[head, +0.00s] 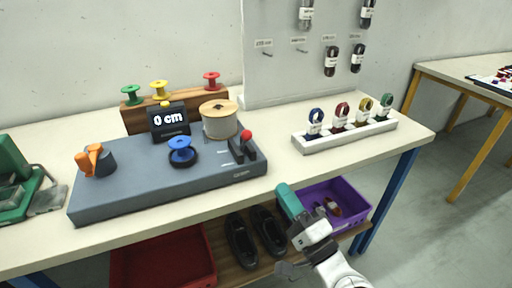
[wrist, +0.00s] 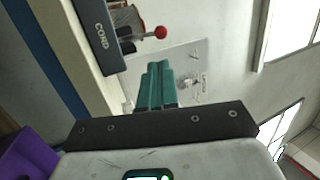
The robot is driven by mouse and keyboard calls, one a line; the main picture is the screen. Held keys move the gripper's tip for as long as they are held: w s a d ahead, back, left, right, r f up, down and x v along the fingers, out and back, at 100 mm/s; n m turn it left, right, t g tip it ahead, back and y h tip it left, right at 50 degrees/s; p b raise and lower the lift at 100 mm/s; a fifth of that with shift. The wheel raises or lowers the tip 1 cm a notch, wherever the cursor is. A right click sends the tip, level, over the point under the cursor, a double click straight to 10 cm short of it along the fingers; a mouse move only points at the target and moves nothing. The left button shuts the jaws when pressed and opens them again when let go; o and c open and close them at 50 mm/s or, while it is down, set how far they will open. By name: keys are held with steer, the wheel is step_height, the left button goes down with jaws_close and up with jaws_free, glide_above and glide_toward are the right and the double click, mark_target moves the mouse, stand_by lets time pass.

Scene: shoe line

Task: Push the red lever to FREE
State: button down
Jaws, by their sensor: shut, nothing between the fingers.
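The red lever is a dark arm with a red ball knob (head: 246,135), at the right end of the grey cord machine (head: 170,187) on the bench. In the wrist view the red knob (wrist: 160,32) sticks out beside the machine's dark end (wrist: 98,38). The marks by the lever are too small to read. My gripper (head: 284,190) has teal fingers, shut and empty, in front of the bench edge and below right of the lever. In the wrist view the gripper's fingers (wrist: 157,82) point toward the machine, apart from the knob.
A cord spool (head: 219,122) stands beside the lever. A white rack (head: 345,136) with several lace bundles stands to the right. A purple bin (head: 343,200), black shoes (head: 254,236) and a red bin (head: 165,262) are below. Bench top between machine and rack is clear.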

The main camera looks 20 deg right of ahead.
steer(key=p, duration=0.5)
glide_toward(250, 139)
steer(key=x, duration=0.5)
steer(key=shift+w+a+r, duration=0.1)
steer(key=shift+r, duration=0.05)
steer(key=shift+w+a+r, duration=0.1)
steer(key=shift+w+r, duration=0.05)
steer(key=shift+w, duration=0.6)
steer(key=shift+r+p, duration=0.25)
steer(key=shift+p, duration=0.25)
